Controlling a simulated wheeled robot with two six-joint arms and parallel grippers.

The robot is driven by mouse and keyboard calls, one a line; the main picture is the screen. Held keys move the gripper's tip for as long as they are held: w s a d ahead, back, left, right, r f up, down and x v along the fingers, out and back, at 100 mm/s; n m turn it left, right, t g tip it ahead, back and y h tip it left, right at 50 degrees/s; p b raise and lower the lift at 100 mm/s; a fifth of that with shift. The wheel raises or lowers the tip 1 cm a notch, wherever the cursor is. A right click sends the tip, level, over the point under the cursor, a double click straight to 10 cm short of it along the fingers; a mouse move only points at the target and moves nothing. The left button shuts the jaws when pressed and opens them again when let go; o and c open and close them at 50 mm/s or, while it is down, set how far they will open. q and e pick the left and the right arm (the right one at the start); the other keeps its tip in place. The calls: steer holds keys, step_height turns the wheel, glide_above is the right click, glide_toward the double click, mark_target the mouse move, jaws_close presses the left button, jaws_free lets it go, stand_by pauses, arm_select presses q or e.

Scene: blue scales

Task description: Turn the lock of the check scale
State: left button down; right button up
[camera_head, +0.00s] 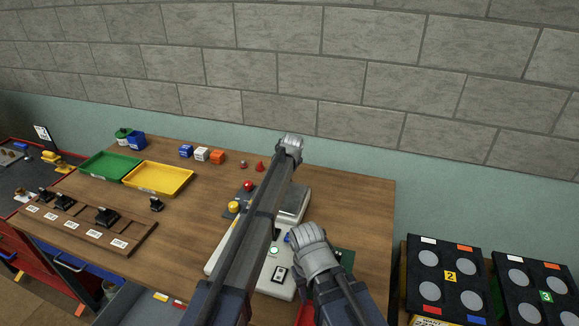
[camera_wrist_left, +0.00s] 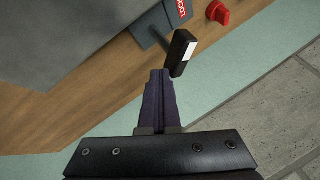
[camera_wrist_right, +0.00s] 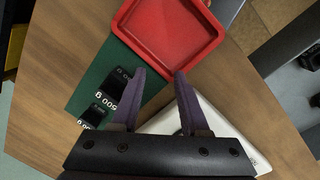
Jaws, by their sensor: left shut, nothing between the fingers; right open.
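In the left wrist view, the lock lever shows as a black handle (camera_wrist_left: 182,52) with a white patch, on a grey arm coming from the scale's grey side (camera_wrist_left: 70,40). A red lock label (camera_wrist_left: 181,8) sits above it. My left gripper (camera_wrist_left: 156,78) is shut and empty, its tips close to the handle's lower left; I cannot tell if they touch. In the head view, the scale (camera_head: 277,283) is partly hidden behind my left arm, and my left gripper (camera_head: 290,146) is beyond it. My right gripper (camera_head: 312,245) is open and empty; its fingers show in the right wrist view (camera_wrist_right: 158,80).
A red tray (camera_wrist_right: 170,35) and a green mat (camera_wrist_right: 88,82) with black 500 g weights lie below my right gripper. Green (camera_head: 108,166) and yellow (camera_head: 158,180) trays stand at left. The table's right side (camera_head: 370,215) is clear.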

arm_select(q)
steer(key=shift+w, duration=0.1)
steer(key=shift+w+d+n+y, duration=0.15)
steer(key=shift+w+n+y, duration=0.15)
steer(key=shift+n, duration=0.2)
steer(key=shift+w+d, duration=0.15)
steer(key=shift+w, duration=0.35)
stand_by(0.4)
steer(key=shift+s+d, duration=0.1)
stand_by(1.1)
